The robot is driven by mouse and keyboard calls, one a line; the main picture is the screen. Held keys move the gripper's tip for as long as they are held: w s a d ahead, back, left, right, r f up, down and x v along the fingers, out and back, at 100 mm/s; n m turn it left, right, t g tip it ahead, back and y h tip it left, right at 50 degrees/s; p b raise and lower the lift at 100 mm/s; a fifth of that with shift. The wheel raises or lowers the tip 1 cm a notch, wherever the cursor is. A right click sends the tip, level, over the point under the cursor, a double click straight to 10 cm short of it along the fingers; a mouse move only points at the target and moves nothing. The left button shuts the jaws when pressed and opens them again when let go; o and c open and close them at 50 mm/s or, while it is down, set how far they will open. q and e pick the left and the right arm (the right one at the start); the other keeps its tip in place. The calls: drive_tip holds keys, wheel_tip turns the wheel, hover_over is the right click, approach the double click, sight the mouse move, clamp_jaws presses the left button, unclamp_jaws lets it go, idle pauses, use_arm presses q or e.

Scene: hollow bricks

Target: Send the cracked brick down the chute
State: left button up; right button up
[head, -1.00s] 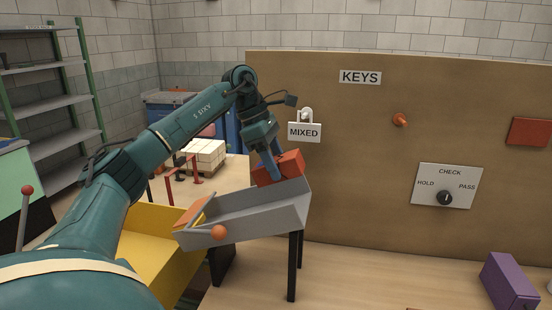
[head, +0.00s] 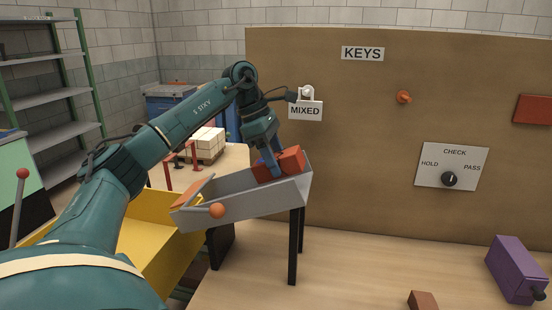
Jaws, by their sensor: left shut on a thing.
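My left gripper (head: 272,163) is shut on a red-orange brick (head: 292,158) at the upper right end of the grey chute (head: 250,203). The brick sits low between the chute walls, tilted; the near wall hides its underside, so I cannot tell whether it touches the chute floor. No crack can be made out at this size. The chute slopes down to the left, with an orange flap (head: 193,190) at its lower end and an orange ball knob (head: 217,211) on its near side. A yellow bin (head: 160,250) stands below that end. My right gripper is not in view.
A brown board behind carries a MIXED tag (head: 305,111), an orange peg (head: 403,97) and a CHECK dial (head: 449,179). A purple box (head: 513,268) and a brown brick (head: 423,300) are on the table at right. The table between chute and box is clear.

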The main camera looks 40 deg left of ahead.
use_arm(q)
drive_tip(key=o, duration=1.3)
drive_tip(key=shift+o, duration=0.6)
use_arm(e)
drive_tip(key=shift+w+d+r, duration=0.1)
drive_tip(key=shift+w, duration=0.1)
use_arm(q)
drive_tip(key=shift+a+r, duration=0.1)
drive_tip(key=shift+r, duration=0.15)
drive_tip(key=p+v, duration=0.2)
drive_tip(key=v, duration=1)
drive_tip(key=shift+r, duration=0.35)
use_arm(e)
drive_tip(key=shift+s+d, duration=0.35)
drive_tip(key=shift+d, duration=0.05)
use_arm(q)
drive_tip(key=shift+s+a, duration=0.1)
drive_tip(key=shift+s, duration=0.05)
